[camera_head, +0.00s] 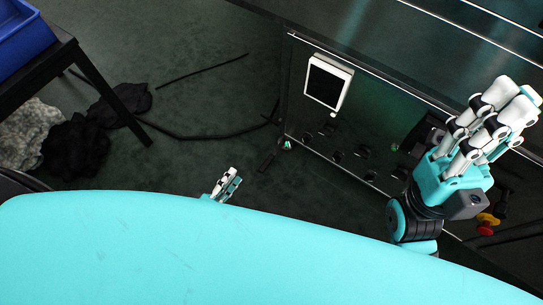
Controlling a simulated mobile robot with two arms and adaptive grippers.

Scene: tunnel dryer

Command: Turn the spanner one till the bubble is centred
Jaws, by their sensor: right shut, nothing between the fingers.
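I cannot make out a spanner or a bubble for sure. A small round green and pale fitting (286,145) sits by the lower left corner of the dark machine panel (385,112). A short dark bar (267,163) lies on the floor beside it, too dark to name. My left gripper (231,174) shows only its white fingers past the edge of my turquoise body, left of the bar and apart from it. Whether it is open is unclear. My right gripper (515,93) is shut and empty, raised in front of the panel at the right.
A white-framed screen (328,84) is on the panel. A red and yellow knob (487,222) is below my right gripper. A black cable (190,136) crosses the floor. A black table (88,82) with a blue crate (22,38) and dark cloth heaps (78,148) stand left.

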